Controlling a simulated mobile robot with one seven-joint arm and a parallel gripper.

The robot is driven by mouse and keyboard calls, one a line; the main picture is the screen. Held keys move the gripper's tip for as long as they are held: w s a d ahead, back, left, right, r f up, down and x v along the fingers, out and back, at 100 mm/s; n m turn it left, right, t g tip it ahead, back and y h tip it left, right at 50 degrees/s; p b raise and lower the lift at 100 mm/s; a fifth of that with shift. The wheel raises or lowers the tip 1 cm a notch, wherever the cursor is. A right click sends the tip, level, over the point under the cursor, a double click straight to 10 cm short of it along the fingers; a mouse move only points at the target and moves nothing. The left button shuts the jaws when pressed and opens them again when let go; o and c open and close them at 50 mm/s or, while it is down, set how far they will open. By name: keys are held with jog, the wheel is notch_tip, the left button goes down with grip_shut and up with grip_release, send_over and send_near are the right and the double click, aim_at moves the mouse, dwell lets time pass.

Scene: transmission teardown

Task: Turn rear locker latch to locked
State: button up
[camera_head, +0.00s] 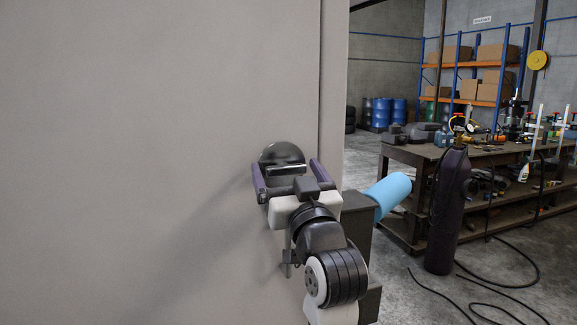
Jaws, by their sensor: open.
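The rear locker latch (281,153) is a dark round plate with a bar-like handle across it, on the flat beige locker door (150,120) near its right edge. The handle's bar looks roughly level in the picture. My gripper (286,172) is open at the latch, with one purple-grey finger on each side of the handle. I cannot tell whether the fingers touch the handle. The lower part of the latch is partly hidden by my gripper and wrist.
A dark box-like block (358,222) and a light blue roll (389,193) are just right of my arm. Further right stand a dark gas cylinder (447,212) with hoses on the floor and a cluttered workbench (405,155). Shelves with boxes (457,53) are behind.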

jog(key=c, duration=1)
jog(key=shift+n, duration=0.3)
jog(key=n+y+b, duration=0.1)
jog(key=n, duration=0.1)
jog(key=n+g+y+b, duration=0.1)
jog(key=n+b, duration=0.1)
jog(key=n, duration=0.1)
jog(key=shift+f, duration=0.15)
jog(key=n+g+y+b, duration=0.1)
jog(key=n+b, duration=0.1)
jog(key=n, duration=0.1)
jog(key=n+g+y+b, duration=0.1)
jog(key=n+g+y, duration=0.1)
jog(key=n, duration=0.2)
jog(key=shift+b, duration=0.4)
jog(key=n+g, duration=0.1)
jog(key=n, duration=0.1)
jog(key=n+g+b, duration=0.1)
jog(key=n, duration=0.2)
jog(key=shift+r+n, duration=0.2)
jog(key=shift+n, duration=0.1)
jog(key=shift+n+g, duration=0.9)
jog(key=shift+n, duration=1.2)
